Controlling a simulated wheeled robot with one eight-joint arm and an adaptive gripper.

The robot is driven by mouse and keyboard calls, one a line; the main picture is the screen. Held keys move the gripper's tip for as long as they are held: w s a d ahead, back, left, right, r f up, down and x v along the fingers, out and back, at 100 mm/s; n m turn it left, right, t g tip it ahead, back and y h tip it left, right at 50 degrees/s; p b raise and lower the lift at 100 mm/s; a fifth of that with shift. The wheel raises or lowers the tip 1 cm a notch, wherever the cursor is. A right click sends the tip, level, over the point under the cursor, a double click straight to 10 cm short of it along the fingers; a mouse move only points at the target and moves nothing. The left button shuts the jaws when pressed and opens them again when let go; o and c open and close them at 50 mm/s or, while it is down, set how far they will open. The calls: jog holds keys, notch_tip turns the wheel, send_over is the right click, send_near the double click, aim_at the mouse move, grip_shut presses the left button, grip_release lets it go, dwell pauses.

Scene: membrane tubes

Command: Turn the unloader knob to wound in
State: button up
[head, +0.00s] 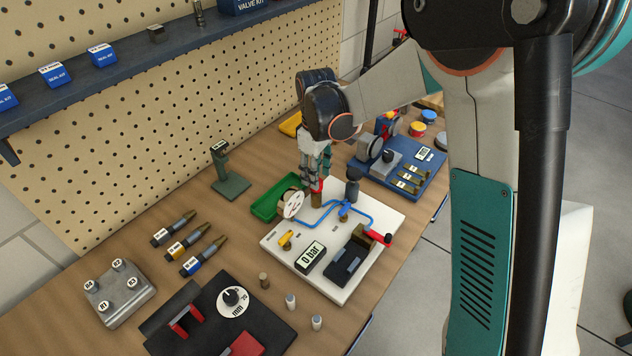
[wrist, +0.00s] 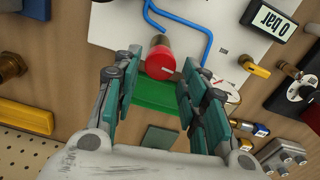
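The unloader knob (wrist: 160,62) is a red round cap with a white mark on a brass stem. It stands at the back edge of the white board (head: 283,246), and a little of its red shows in the head view (head: 317,186). My gripper (wrist: 161,75) points down over the knob, with one finger on each side. The fingers are open, and gaps show between them and the red cap. In the head view my gripper (head: 316,176) hides most of the knob. The display (head: 310,257) reads 0 bar.
A white-faced gauge (head: 291,204) stands close beside the knob. A green tray (head: 266,210) lies behind it. Blue pipe (head: 365,215), a yellow lever (head: 286,239) and a red-handled valve (head: 378,238) are on the board. A blue board (head: 420,178) lies to the right.

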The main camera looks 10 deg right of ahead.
jog(key=shift+f, duration=1.5)
jog(key=c, duration=0.8)
